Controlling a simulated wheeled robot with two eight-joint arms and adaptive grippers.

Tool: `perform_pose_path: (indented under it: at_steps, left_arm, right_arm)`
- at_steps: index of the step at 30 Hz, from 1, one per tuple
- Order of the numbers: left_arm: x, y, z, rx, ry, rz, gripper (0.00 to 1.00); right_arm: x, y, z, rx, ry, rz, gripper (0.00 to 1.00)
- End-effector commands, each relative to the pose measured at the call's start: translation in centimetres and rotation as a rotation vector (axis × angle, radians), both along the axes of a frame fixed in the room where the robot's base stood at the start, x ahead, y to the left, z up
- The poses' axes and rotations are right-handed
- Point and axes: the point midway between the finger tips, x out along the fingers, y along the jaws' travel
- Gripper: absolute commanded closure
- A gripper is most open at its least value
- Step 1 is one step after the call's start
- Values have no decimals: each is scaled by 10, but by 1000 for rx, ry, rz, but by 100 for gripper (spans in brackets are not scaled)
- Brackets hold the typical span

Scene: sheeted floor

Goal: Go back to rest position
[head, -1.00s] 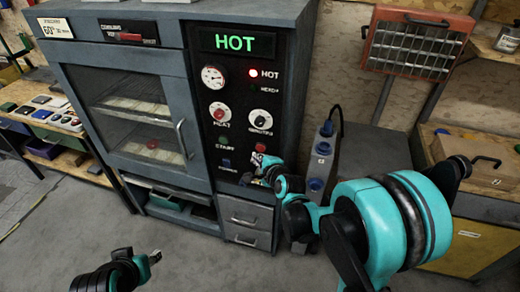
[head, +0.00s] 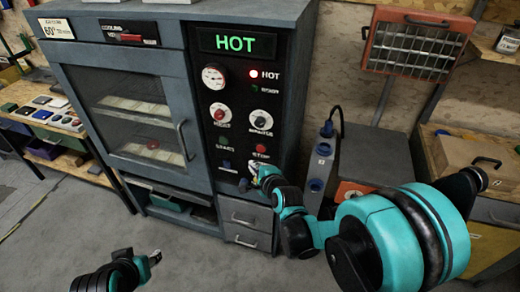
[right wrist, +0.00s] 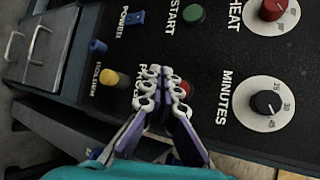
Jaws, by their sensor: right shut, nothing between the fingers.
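My right gripper (head: 250,174) is in front of the lower part of the oven's black control panel (head: 240,95). In the right wrist view its fingers (right wrist: 164,74) are together and empty, over the panel between a yellow knob (right wrist: 116,80) and a red button (right wrist: 184,88) they partly cover. I cannot tell whether they touch the panel. My right arm reaches in from the right with its elbow bent. My left gripper (head: 155,258) is low at the bottom left, above the floor and away from the oven; its jaws are too small to read.
The grey oven (head: 130,45) has its glass door shut, and its display reads HOT beside a lit red lamp. A grey socket post (head: 318,175) stands close to my right arm. A heater (head: 415,42) and a workbench (head: 490,205) are at right. Floor is clear at left.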

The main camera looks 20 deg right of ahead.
Motion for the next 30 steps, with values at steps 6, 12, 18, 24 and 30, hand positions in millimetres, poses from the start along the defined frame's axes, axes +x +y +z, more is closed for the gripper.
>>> perform_pose_path:
  at_steps: [6,12,18,24,30]
  left_arm:
    - [0,0,0,0,0,0,60]
    - [0,0,0,0,0,0,60]
    - [0,0,0,0,0,0,60]
    - [0,0,0,0,0,0,60]
    - [0,0,0,0,0,0,60]
  right_arm:
    - [0,0,0,-4,0,2,100]
    - [-24,4,12,-210,43,111,100]
    - [-87,7,27,-673,138,402,100]
    - [-163,2,29,-1106,221,751,100]
    - [-219,-6,24,-1381,264,1030,100]
